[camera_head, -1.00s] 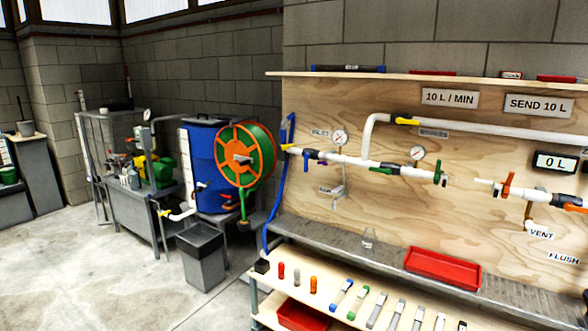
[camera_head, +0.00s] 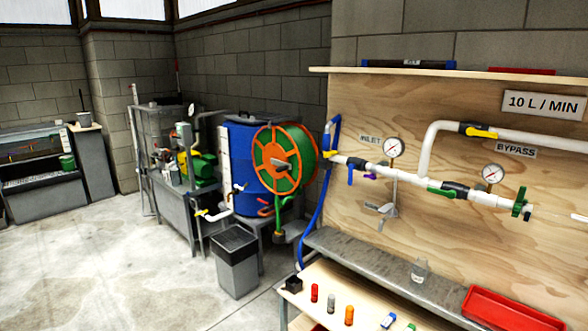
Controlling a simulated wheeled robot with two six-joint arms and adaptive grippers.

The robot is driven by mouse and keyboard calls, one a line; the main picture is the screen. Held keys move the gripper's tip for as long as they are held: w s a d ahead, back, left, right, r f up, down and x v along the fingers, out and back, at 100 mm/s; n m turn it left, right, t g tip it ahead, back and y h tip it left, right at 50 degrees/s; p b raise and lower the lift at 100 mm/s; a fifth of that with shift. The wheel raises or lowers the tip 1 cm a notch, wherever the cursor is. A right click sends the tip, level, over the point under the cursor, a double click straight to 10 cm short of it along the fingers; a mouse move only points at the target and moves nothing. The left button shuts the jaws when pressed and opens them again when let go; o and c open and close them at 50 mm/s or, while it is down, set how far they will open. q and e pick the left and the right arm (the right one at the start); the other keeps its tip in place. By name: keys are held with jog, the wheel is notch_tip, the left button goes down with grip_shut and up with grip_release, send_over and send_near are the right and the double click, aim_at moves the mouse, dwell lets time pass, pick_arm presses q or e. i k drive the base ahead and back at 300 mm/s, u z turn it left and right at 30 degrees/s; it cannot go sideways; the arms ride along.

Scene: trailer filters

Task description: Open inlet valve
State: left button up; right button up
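The label INLET (camera_head: 371,140) is on the plywood panel at the right, beside a round pressure gauge (camera_head: 392,148). Below it a white pipe (camera_head: 408,180) runs along the panel from a yellow fitting (camera_head: 336,158) at its left end. A blue valve handle (camera_head: 350,174) hangs down from the pipe near that end, with a small purple part (camera_head: 369,177) just right of it. A blue hose (camera_head: 319,205) meets the pipe's left end. The valve is small here, and its exact handle angle is hard to tell. Neither of my grippers is in view.
A hose reel (camera_head: 284,160) and blue barrel (camera_head: 243,170) stand left of the panel. A grey bin (camera_head: 236,265) stands on the floor before them. A grey ledge (camera_head: 350,250) and lower shelf (camera_head: 330,285) jut out below the panel. The left floor is clear.

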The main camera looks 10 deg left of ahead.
aim_at(352, 167)
jog(key=u, duration=0.2)
jog(key=i, duration=1.35)
jog(key=u, duration=1.65)
jog(key=i, duration=2.05)
jog(key=z, duration=3)
